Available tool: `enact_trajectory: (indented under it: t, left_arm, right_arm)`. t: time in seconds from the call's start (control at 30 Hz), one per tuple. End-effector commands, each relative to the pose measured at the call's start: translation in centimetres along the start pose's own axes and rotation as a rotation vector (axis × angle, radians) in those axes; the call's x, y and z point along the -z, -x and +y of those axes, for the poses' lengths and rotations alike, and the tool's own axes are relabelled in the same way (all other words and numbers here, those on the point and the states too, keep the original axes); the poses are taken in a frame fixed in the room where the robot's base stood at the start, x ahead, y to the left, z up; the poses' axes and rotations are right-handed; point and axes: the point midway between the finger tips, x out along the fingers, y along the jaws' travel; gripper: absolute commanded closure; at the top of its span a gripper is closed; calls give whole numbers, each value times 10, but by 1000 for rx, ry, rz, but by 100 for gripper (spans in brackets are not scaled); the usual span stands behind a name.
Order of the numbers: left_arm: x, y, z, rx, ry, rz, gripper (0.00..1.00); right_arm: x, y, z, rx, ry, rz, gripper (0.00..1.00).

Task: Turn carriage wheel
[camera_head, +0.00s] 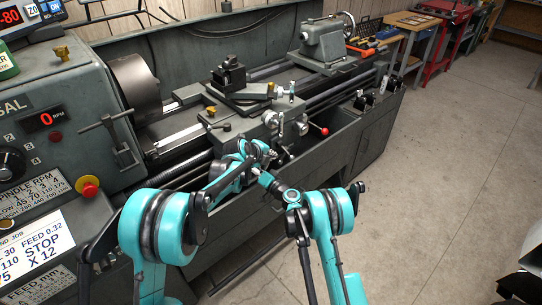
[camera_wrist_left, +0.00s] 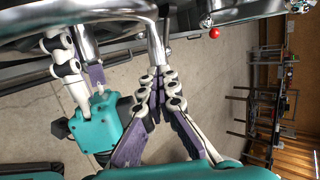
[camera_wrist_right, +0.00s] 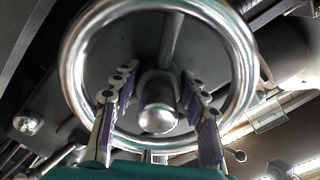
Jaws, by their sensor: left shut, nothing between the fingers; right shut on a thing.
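The carriage wheel is a chrome handwheel (camera_wrist_right: 244,75) with a round hub (camera_wrist_right: 158,115), filling the right wrist view. Its bright rim (camera_wrist_left: 85,16) also crosses the top of the left wrist view, with a chrome handle (camera_wrist_left: 155,45) pointing down from it. My right gripper (camera_wrist_right: 158,76) is shut on the wheel's middle, one finger on each side of the hub. My left gripper (camera_wrist_left: 160,78) is shut and empty, its tips close below the handle's end; I cannot tell whether they touch. In the head view my left gripper (camera_head: 262,151) is at the carriage front, and the wheel is mostly hidden behind my arms.
The grey lathe (camera_head: 75,120) runs along the left and back, with a chuck (camera_head: 136,88) and tailstock (camera_head: 325,42). A lever with a red knob (camera_head: 323,130) sticks out right of my grippers. My two arms are close together.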

Motion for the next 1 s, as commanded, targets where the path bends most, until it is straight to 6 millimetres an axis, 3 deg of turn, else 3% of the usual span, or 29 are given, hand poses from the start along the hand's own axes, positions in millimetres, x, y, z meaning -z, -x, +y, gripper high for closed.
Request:
enact_trajectory:
  t: [0.03,0.6,0.63,0.67,1.0]
  left_arm:
    - [-1,0,0,-1,0,-1,100]
    - [-1,-13,-1,-61,-14,-2,100]
    - [-1,-12,-1,-61,-14,-2,100]
    - [-1,-12,-1,-61,-14,-2,100]
    - [0,-13,-1,-60,-14,-1,100]
  right_arm:
    - [-6,-4,-10,17,-5,-14,100]
    - [-5,-4,-10,17,-4,-14,100]
    - [-5,-4,-10,17,-4,-14,54]
    - [-5,-4,-10,17,-4,-14,50]
    - [-6,-3,-8,15,-3,-14,50]
